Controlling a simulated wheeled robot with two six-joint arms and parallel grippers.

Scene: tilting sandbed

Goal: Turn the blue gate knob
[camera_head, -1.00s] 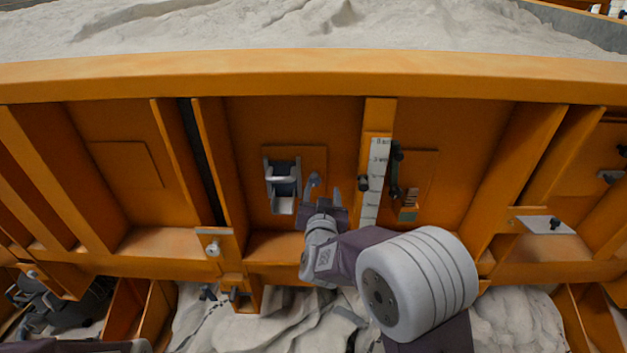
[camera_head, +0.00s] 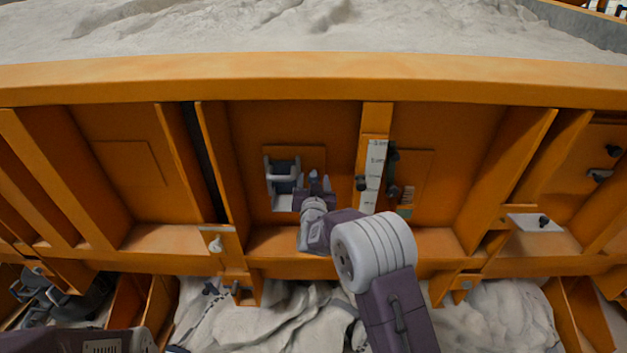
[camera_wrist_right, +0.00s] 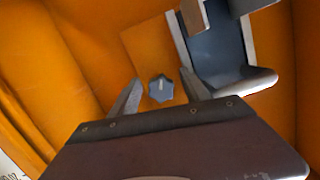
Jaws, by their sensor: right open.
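The blue gate knob (camera_wrist_right: 161,88), blue-grey with a lobed rim and a pale mark, is on the orange panel in the right wrist view. My right gripper (camera_wrist_right: 160,77) is open, with one finger on each side of the knob in that view. I cannot tell whether either finger touches it. In the head view my right gripper (camera_head: 320,178) is in front of the panel, just right of the grey chute. The knob is hard to tell apart from the fingers there. My left gripper is out of view.
The grey metal chute (camera_head: 283,172) stands out close to the left of my right gripper. A white scale strip (camera_head: 374,172) on a vertical rib is to the right. An orange ledge (camera_head: 290,243) runs below. Sand (camera_head: 300,25) fills the bed above.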

